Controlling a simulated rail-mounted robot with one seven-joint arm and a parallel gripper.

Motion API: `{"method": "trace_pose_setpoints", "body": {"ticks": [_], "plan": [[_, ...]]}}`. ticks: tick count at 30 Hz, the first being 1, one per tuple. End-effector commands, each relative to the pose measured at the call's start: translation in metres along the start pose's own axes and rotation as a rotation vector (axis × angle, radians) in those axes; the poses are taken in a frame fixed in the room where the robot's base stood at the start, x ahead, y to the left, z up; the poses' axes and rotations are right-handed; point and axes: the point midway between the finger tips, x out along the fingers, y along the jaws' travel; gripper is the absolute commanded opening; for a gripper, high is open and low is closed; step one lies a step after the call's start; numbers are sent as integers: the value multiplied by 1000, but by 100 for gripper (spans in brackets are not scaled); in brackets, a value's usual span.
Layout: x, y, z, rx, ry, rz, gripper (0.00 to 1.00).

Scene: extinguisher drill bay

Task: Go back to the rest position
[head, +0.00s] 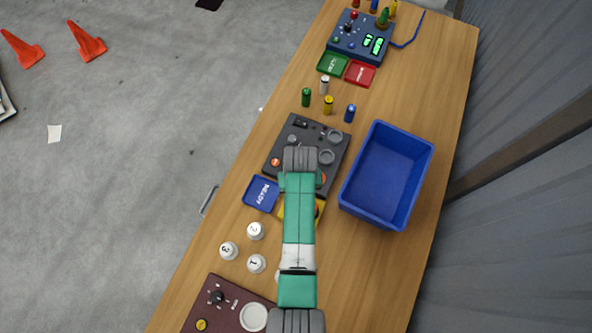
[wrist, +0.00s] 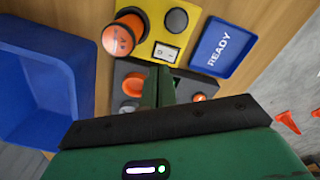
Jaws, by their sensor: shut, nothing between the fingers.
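My gripper (wrist: 163,78) shows in the wrist view with its two green fingers together and nothing between them. It hangs over the dark grey control panel (wrist: 196,82), close to the yellow box (wrist: 160,25) with the orange button (wrist: 124,36). I cannot tell whether the fingertips touch the panel. In the head view my arm reaches up over the wooden table and covers part of the grey panel (head: 285,143) and most of the yellow box (head: 317,216). My gripper is mostly hidden under the arm there.
A blue bin (head: 385,175) stands right of my arm; a blue READY tray (head: 262,194) lies left. Three numbered white knobs (head: 255,231) and a maroon panel (head: 225,305) are nearer. Several small cylinders (head: 328,104), green and red trays (head: 360,73) and a blue panel (head: 362,36) are beyond.

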Motion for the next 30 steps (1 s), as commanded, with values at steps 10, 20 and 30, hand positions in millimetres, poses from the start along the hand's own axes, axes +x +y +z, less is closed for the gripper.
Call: {"method": "trace_pose_setpoints", "body": {"ticks": [10,20,30], "plan": [[-8,0,0,0,0,0,0],[-17,1,-7,1,27,4,0],[-258,16,-129,45,693,79,0]]}}
